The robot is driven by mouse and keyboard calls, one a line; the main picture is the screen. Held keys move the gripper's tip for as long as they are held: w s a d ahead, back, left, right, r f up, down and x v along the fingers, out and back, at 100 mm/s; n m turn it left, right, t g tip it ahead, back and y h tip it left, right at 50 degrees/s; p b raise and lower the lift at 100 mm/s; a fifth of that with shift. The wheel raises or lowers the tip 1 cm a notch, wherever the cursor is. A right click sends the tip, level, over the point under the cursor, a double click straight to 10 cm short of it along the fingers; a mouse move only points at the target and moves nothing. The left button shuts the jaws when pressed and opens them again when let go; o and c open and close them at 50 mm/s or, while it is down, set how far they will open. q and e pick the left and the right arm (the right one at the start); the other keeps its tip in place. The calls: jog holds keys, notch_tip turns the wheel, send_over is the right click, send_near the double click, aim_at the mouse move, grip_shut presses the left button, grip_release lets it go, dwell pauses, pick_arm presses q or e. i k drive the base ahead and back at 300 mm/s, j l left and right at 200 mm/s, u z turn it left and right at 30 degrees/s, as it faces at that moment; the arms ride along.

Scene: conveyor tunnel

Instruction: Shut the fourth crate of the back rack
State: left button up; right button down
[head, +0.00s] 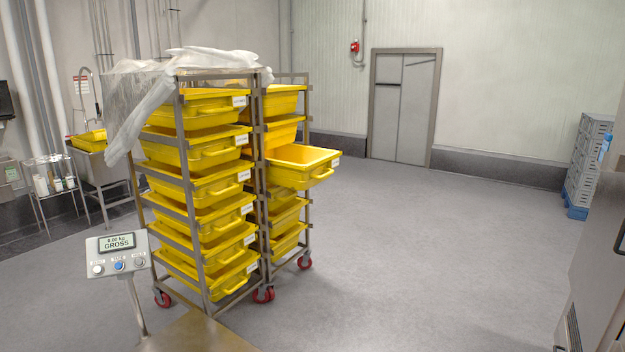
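The back rack (308,118) is a steel frame on red casters, standing behind and to the right of a front rack. It holds several yellow crates. One crate (317,170) sticks far out of its right side, with open top, handle and white label visible; it is third from the top of those I see. The crates above it (282,102) and below it (288,216) sit further inside the frame. The front rack hides the left part of the back rack and the inner end of the pulled-out crate. Neither of my grippers is in view.
The front rack (203,225) is full of yellow crates and draped with plastic film (150,100). A scale display (118,256) stands at lower left. A steel cabinet (598,265) edges the right side, with stacked grey crates (588,160) behind. The floor right of the racks is clear.

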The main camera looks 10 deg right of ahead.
aim_at(294, 166)
jog(key=i+l+u, duration=0.2)
jog(key=u, duration=0.25)
jog(key=i+l+u, duration=0.3)
jog(key=u, duration=0.15)
jog(key=i+l+u, duration=0.1)
jog(key=l, duration=0.2)
jog(key=i+l+u, duration=0.2)
jog(key=l, duration=0.35)
jog(key=i+l, duration=0.15)
jog(key=l, duration=0.25)
jog(key=i+l, duration=0.15)
jog(key=l, duration=0.2)
jog(key=i+l+u, duration=0.1)
jog(key=l, duration=0.3)
jog(key=i+l, duration=0.2)
jog(key=l, duration=0.2)
jog(key=i+l+u, duration=0.1)
jog(key=l, duration=0.25)
jog(key=i+l, duration=0.15)
jog(key=l, duration=0.25)
jog(key=i+l, duration=0.15)
jog(key=l, duration=0.25)
jog(key=u, duration=0.05)
